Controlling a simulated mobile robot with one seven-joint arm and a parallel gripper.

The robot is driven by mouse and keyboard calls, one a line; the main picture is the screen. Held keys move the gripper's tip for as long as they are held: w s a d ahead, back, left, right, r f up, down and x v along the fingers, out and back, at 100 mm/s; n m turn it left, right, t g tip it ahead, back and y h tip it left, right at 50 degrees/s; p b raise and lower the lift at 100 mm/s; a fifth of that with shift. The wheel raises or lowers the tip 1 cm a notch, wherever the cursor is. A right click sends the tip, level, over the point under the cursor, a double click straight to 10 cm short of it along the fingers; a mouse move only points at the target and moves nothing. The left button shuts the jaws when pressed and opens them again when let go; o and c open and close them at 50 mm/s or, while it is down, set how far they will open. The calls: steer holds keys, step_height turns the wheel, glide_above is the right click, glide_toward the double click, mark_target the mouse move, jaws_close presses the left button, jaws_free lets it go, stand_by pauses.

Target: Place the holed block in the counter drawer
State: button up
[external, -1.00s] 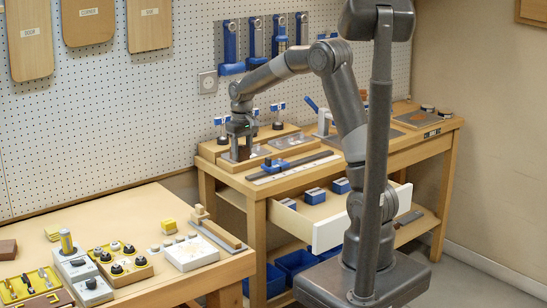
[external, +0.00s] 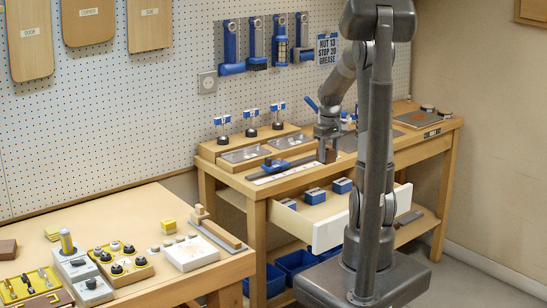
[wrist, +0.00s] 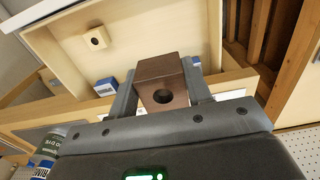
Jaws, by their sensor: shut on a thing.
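The holed block (wrist: 162,72) is a brown cube with a round dark hole in the face towards the wrist camera. My gripper (wrist: 165,96) is shut on it, with one finger on each side. In the external view, my gripper (external: 327,146) holds the block (external: 330,157) near the bench's front edge, behind the drawer.
Metal trays (external: 244,154) and a dark bar with a blue slider (external: 275,163) lie on the bench left of my gripper. Blue bins (external: 297,262) sit below the drawer. A small tan piece with a hole (wrist: 96,38) shows beyond the block in the wrist view.

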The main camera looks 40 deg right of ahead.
step_height(320, 180, down, 24)
steer(key=shift+w+a+r, duration=0.1)
steer(key=shift+w, duration=0.05)
stand_by(0.5)
steer(key=o, duration=1)
step_height(320, 180, up, 12)
steer(key=s+a+r+t+h, duration=0.1)
steer(key=s+a+r, duration=0.1)
steer(key=a+r, duration=0.45)
steer(key=s+a+r+t, duration=0.1)
steer(key=a+r, duration=0.2)
steer(key=r, duration=0.6)
steer(key=s+a+r+t+y, duration=0.1)
steer(key=s+a+r+t, duration=0.2)
steer(key=s+a+r, duration=0.5)
steer(key=shift+s+a+r+t, duration=0.3)
steer(key=shift+s+a+r, duration=0.1)
steer(key=shift+s, duration=0.7)
